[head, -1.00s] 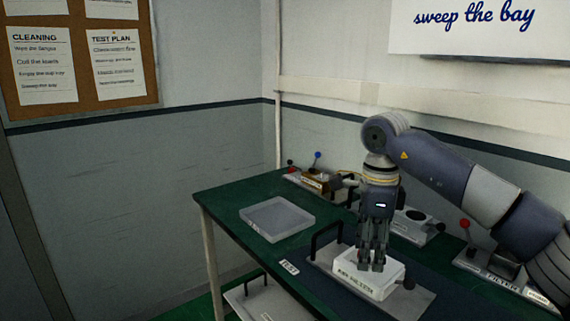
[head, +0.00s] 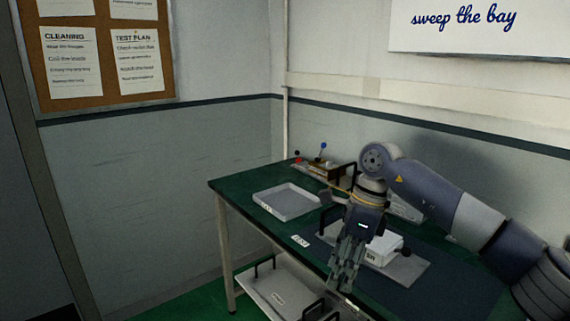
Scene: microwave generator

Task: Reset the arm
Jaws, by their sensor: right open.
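My right arm comes in from the right, over the green table (head: 235,187). My right gripper (head: 345,283) points down, in front of the table's front edge in the picture, and is open with nothing seen between its fingers. A white box with a printed label (head: 382,247) sits on a grey plate (head: 409,268) just behind and to the right of the gripper. The gripper and wrist hide part of the box and plate. My left gripper is not in view.
An empty shallow grey tray (head: 287,203) lies on the left of the table. A fixture with red and blue knobs (head: 322,168) stands at the back. A lower shelf holds a grey plate with handles (head: 280,296). A wall meets the table's back.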

